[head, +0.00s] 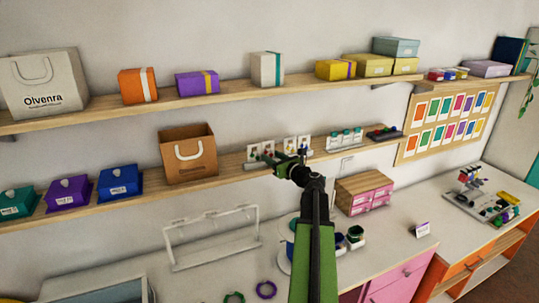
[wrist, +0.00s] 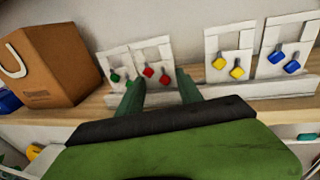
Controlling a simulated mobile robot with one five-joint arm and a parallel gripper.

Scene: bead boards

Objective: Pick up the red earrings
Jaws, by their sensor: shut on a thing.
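The red earrings (wrist: 149,72) hang on a white card standing on the lower wall shelf in the wrist view. My gripper (wrist: 158,80) has its two dark green fingers on either side of the lower part of this card, shut on it. The fingers and the gripper body hide the card's bottom edge. In the head view my gripper (head: 279,160) reaches the shelf at the row of cards, and the red pair is too small to make out clearly there.
Green earrings (wrist: 115,77) sit close on the left. Yellow earrings (wrist: 237,72) and blue earrings (wrist: 291,67) stand to the right. A brown paper bag (wrist: 50,65) is at the left. The upper shelf (head: 225,98) with boxes runs above; a white rack (head: 215,247) stands on the counter below.

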